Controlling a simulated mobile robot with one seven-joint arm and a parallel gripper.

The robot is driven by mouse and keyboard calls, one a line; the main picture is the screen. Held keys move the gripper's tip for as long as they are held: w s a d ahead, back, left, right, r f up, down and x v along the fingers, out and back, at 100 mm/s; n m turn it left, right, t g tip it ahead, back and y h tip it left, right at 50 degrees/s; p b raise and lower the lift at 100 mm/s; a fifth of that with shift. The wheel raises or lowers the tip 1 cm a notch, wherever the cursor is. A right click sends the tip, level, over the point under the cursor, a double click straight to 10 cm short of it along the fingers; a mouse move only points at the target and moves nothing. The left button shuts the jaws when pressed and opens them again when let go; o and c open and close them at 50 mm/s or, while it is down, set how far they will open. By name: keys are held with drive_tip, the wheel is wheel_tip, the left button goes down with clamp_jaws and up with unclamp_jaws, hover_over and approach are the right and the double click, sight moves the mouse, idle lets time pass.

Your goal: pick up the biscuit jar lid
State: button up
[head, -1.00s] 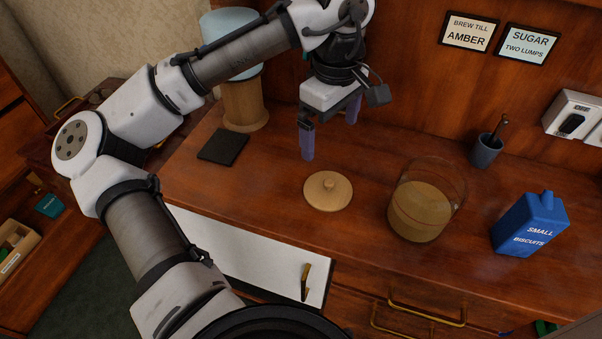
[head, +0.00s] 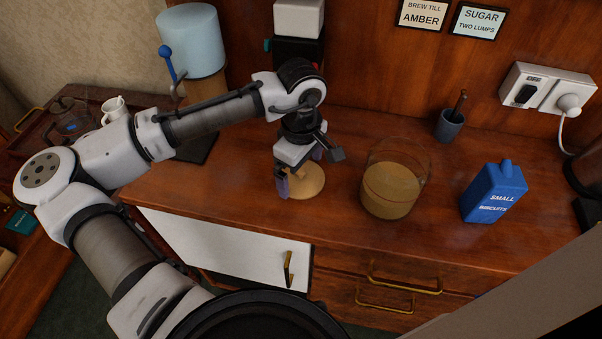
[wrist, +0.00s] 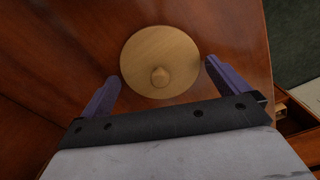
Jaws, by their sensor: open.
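The biscuit jar lid (head: 304,184) is a round, pale wooden disc with a small knob, lying flat on the wooden counter. In the head view my gripper partly covers it. In the wrist view the whole lid (wrist: 160,62) shows, with its knob toward the gripper. My gripper (head: 299,178) is open above the lid. In the wrist view its two purple fingers (wrist: 160,83) stand apart, one at each side of the lid's near part, with nothing between them gripped. The glass biscuit jar (head: 391,187), with tan contents, stands open to the right of the lid.
A blue "small biscuits" tin (head: 493,191) and a dark cup (head: 449,125) holding a utensil stand farther right. A socket (head: 547,90) is on the back wall. A light blue-topped dispenser (head: 192,42) stands behind my arm. The counter's front edge lies close to the lid.

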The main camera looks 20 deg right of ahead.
drive_tip(key=shift+f, duration=0.25)
drive_tip(key=c, duration=0.7)
drive_tip(key=shift+o, duration=0.2)
drive_tip(key=shift+r, duration=0.1)
